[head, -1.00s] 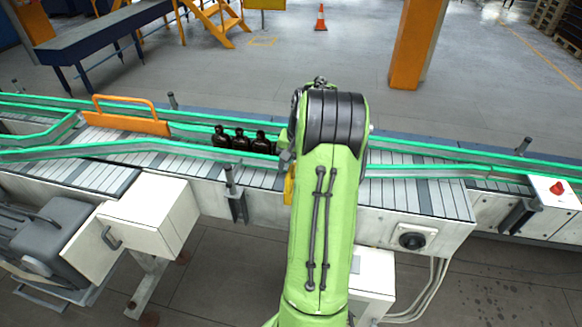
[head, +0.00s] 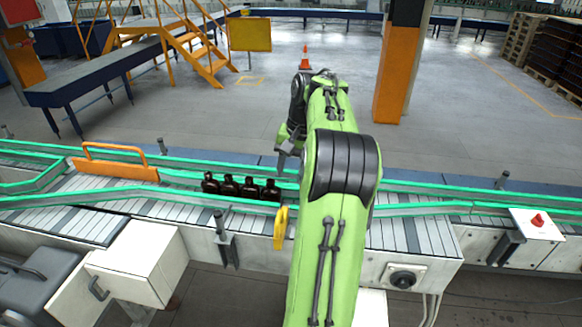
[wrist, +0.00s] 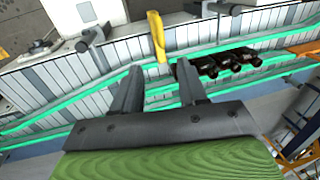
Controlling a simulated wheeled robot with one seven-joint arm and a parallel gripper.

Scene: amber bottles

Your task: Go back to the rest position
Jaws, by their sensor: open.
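My gripper (wrist: 160,88) is open and empty in the wrist view, its two dark fingers apart above the conveyor. In the head view my gripper (head: 284,160) shows only in part, beside my green arm and above the belt. Several dark amber bottles (head: 228,185) stand in a row on the conveyor (head: 408,236), left of my gripper. The bottles also show in the wrist view (wrist: 228,63), to the right of the fingers and apart from them.
An orange gate (head: 115,172) spans the conveyor left of the bottles. Green guide rails (head: 440,208) run along the belt. A yellow piece (head: 280,228) stands at the near edge. A red button (head: 538,220) is at the right. An orange pillar (head: 400,75) stands behind.

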